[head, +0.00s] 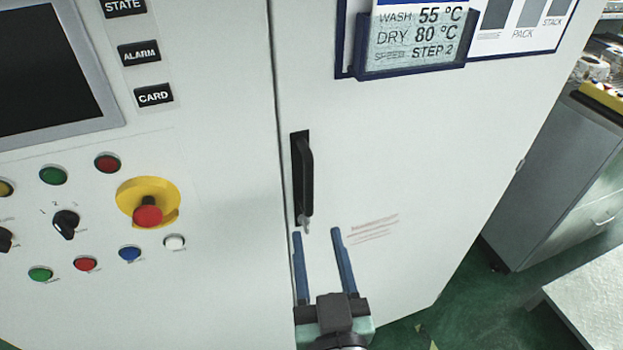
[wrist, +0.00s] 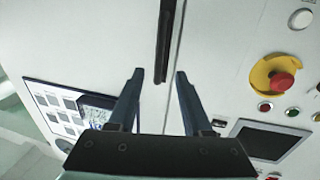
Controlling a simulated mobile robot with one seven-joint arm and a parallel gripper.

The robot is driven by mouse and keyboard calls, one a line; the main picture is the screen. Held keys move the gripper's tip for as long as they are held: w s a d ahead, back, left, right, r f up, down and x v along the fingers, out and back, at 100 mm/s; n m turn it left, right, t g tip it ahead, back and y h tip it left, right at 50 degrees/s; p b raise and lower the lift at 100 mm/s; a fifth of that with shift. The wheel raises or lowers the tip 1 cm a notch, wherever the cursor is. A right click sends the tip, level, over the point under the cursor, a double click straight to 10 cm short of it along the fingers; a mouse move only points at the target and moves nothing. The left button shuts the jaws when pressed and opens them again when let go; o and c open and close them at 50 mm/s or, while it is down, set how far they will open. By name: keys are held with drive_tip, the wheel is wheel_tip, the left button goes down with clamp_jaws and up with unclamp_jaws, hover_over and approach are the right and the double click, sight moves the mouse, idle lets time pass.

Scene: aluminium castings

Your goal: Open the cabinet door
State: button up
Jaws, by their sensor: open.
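The white cabinet door (head: 420,130) fills the middle of the head view and looks shut, its left edge along a vertical seam. A black upright handle (head: 303,178) sits on the door just right of the seam, with a small metal piece at its lower end. My gripper (head: 317,234) is open and empty, its two blue fingers pointing up just below the handle in the head view. In the wrist view, the handle (wrist: 165,45) lies ahead of the open fingers (wrist: 158,75), roughly in line with the gap between them. I cannot tell the distance to the door.
Left of the seam is a panel with a dark screen (head: 50,70), several buttons and a red emergency stop (head: 148,214) on yellow. A display card (head: 415,40) is on the upper door. A grey cabinet (head: 555,170) stands at right; green floor (head: 460,300) shows between.

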sight(309, 191)
drive_tip(key=w+p, duration=0.1)
drive_tip(key=w, duration=0.2)
drive_tip(key=w+a+p, duration=0.1)
drive_tip(key=w, duration=0.3)
drive_tip(key=w+p, duration=0.2)
drive_tip(key=w, duration=0.2)
drive_tip(key=shift+a, duration=0.15)
clamp_jaws()
idle(1.1)
